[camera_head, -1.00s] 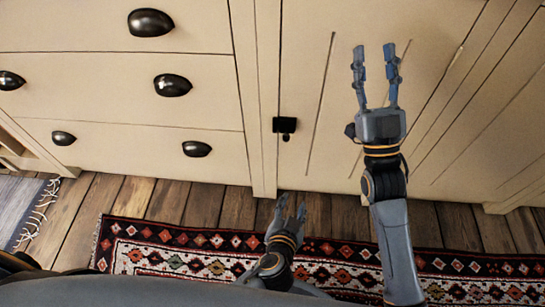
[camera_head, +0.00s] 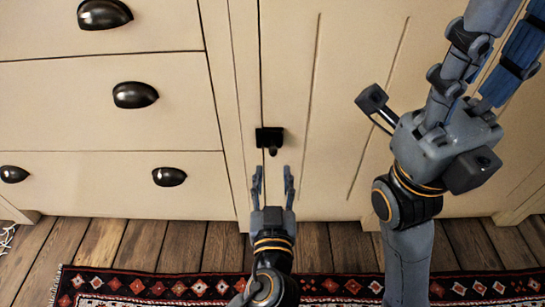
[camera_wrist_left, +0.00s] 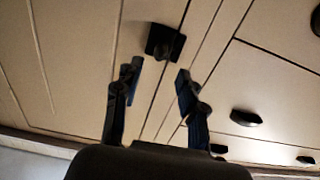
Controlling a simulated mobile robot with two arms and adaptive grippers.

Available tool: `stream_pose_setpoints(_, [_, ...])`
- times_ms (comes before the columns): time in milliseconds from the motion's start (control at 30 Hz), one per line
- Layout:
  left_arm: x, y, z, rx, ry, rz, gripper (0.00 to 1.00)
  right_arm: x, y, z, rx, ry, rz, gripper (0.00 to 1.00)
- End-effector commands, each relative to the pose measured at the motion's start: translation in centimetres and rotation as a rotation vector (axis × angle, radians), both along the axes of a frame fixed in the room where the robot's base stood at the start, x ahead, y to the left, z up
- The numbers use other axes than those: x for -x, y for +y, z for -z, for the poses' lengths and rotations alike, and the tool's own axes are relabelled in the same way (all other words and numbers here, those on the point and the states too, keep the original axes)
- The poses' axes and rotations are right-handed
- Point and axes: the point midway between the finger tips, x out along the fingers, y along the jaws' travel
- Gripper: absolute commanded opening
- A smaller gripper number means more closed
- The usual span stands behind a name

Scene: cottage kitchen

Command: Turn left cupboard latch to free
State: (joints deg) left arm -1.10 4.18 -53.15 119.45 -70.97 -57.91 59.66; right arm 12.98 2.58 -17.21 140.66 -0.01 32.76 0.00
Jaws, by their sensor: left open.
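The left cupboard latch (camera_head: 269,138) is a small black plate with a short knob pointing down, on the cream cupboard door's left edge. My left gripper (camera_head: 272,172) is open and empty just below the latch, its fingers pointing up towards it. In the left wrist view, the latch (camera_wrist_left: 165,42) shows just beyond the gap between the two open fingertips (camera_wrist_left: 158,75), apart from both. My right gripper (camera_head: 508,35) is large in the upper right of the head view, with its fingers spread and nothing seen between them. Its fingertips are cut off or nearly so by the frame edge.
Drawers with black cup pulls (camera_head: 135,95) lie left of the latch. The cupboard door (camera_head: 335,100) has vertical grooves. A patterned red rug (camera_head: 130,286) lies on the wooden floor (camera_head: 120,243) below.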

Motion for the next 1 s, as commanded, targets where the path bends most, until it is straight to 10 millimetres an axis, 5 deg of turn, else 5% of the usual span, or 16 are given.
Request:
stream_pose_setpoints(300, [-5.6, 0.0, 0.2, -0.002, -0.002, 0.000, 0.41, 0.8, 0.1, -0.4, 0.004, -0.044, 0.003, 0.40])
stream_pose_setpoints(767, [-6.8, 0.0, 0.1, -0.001, 0.002, 0.001, 0.41, 1.1, 0.2, -0.7, 0.007, -0.056, 0.003, 0.40])
stream_pose_setpoints(967, [-6.8, 0.0, 0.1, -0.001, 0.002, 0.001, 0.00, 1.1, 0.2, -0.8, 0.006, -0.057, 0.003, 0.40])
stream_pose_setpoints(1000, [-6.8, 0.0, 0.1, -0.001, 0.002, 0.001, 0.00, 1.1, 0.2, -0.8, 0.006, -0.057, 0.003, 0.40])
